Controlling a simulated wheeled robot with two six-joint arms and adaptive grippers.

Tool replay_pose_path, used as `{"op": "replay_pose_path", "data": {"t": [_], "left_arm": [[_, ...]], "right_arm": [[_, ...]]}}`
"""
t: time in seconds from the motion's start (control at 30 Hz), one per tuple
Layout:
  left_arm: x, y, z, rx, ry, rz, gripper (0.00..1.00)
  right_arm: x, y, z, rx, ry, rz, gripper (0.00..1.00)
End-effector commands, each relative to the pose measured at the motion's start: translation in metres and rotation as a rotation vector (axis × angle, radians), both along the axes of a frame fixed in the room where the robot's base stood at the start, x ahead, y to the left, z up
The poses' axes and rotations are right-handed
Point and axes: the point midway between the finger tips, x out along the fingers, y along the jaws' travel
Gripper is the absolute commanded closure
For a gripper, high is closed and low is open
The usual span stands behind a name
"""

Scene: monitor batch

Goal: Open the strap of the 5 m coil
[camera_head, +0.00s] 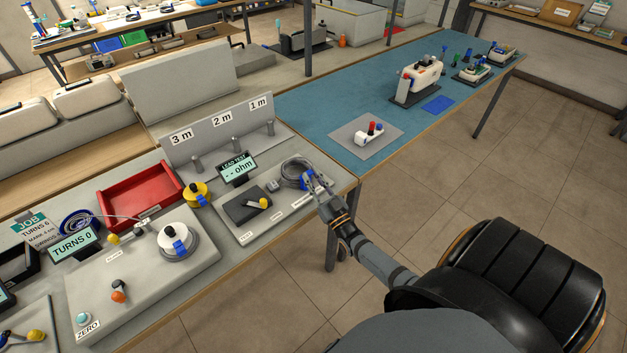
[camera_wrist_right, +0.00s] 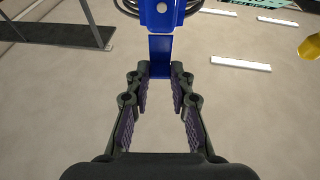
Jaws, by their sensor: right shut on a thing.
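A grey cable coil (camera_head: 293,170) lies on the right part of the near bench, with a blue strap (camera_head: 307,180) at its right side. I cannot read a length on the coil. My right gripper (camera_head: 313,184) reaches the strap from the front right. In the right wrist view its fingers (camera_wrist_right: 161,78) are shut on the hanging blue tab of the strap (camera_wrist_right: 160,48), and dark coil loops (camera_wrist_right: 202,8) show at the top edge. The strap still runs up against the coil there; its fastening is hidden. My left gripper is not in view.
A lead-test display (camera_head: 236,168) and a dark pad (camera_head: 245,204) are left of the coil. Posts labelled 3 m, 2 m and 1 m (camera_head: 270,127) stand behind. A red tray (camera_head: 142,193) and a winder (camera_head: 177,236) are farther left. The bench's front edge is close to my right arm.

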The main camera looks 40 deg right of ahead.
Motion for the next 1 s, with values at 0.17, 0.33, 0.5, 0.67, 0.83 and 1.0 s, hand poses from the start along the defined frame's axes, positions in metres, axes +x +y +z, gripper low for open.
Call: {"op": "replay_pose_path", "data": {"t": [0.17,0.33,0.5,0.67,0.83,1.0], "left_arm": [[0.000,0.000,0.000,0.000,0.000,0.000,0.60],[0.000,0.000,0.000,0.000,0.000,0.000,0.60],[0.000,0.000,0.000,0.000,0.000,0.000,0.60],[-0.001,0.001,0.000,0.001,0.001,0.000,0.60],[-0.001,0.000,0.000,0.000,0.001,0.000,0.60],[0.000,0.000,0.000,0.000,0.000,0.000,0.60]], "right_arm": [[0.000,0.000,0.001,0.000,0.000,0.000,0.72],[0.000,0.000,0.000,0.000,0.000,0.000,0.55],[0.000,0.000,0.000,0.000,0.000,0.000,0.55],[-0.009,0.001,-0.004,0.000,0.003,0.001,0.55],[-0.040,0.003,-0.016,0.000,0.004,0.001,0.55],[-0.064,0.004,-0.024,0.000,0.001,0.000,0.55]]}}
